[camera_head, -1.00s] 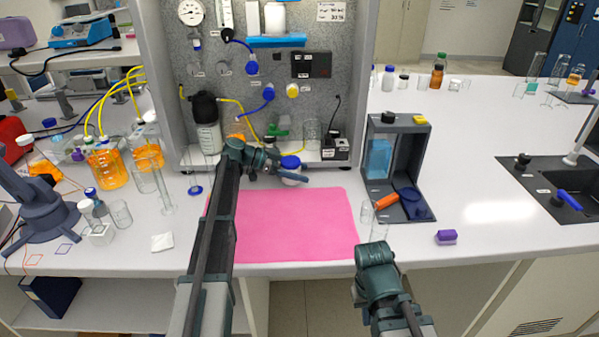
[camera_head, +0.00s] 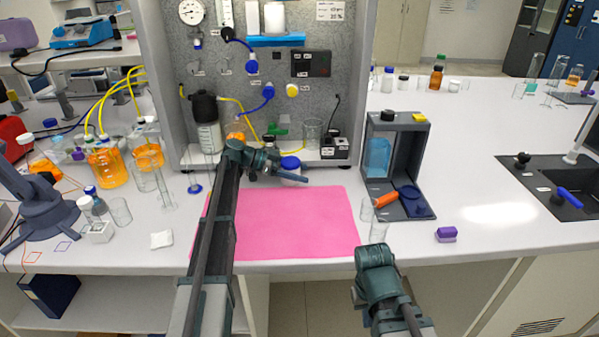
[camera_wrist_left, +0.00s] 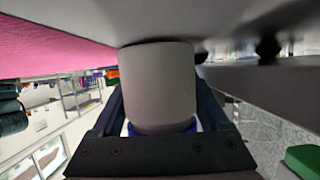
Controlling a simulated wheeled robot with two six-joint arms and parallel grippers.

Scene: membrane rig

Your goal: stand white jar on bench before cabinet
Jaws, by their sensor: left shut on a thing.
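The white jar with a blue lid (camera_head: 290,164) is upright in front of the cabinet (camera_head: 345,90), just behind the pink mat. My left gripper (camera_head: 291,177) is shut on the jar from the left and front. In the left wrist view, the picture is upside down and the white jar body (camera_wrist_left: 160,85) sits between the fingers, blue lid toward the bottom. Its base is at or very close to the grey-white bench surface; I cannot tell if it touches. My right gripper (camera_head: 374,254) is in front of the bench edge, and its fingers are not clear.
The pink mat (camera_head: 300,225) lies bare in front of the jar. A grey stand with a blue container (camera_head: 378,157) is to the right, with small glasses near it. The cabinet's shelf holds a black-capped bottle (camera_head: 206,125) and a beaker (camera_head: 312,131). Glassware crowds the left.

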